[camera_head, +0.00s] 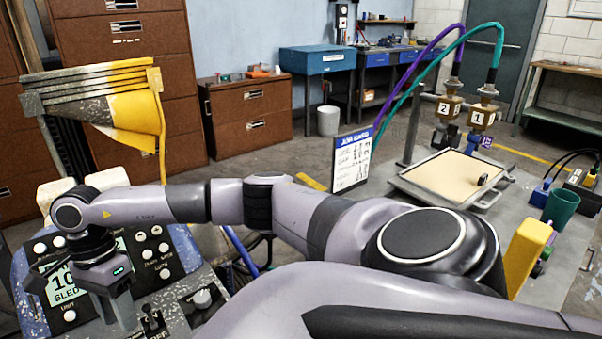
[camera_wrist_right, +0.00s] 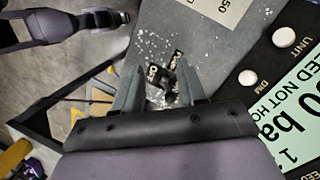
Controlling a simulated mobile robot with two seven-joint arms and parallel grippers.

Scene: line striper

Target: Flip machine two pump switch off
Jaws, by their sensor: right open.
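My right gripper (camera_head: 122,322) hangs over the control panel (camera_head: 185,287) at the lower left of the head view. In the right wrist view, its two fingers (camera_wrist_right: 159,92) are open. A small black toggle switch (camera_wrist_right: 168,82) with black-and-white labels shows between the fingers. I cannot tell whether they touch it or which way the lever leans. In the head view, black toggle switches (camera_head: 152,320) with an OFF label stand right of the gripper. The panel display (camera_head: 64,288) is partly hidden by the gripper. My left gripper is not seen.
Round white buttons (camera_head: 149,254) and a grey knob (camera_head: 201,298) sit close to the gripper on the panel.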

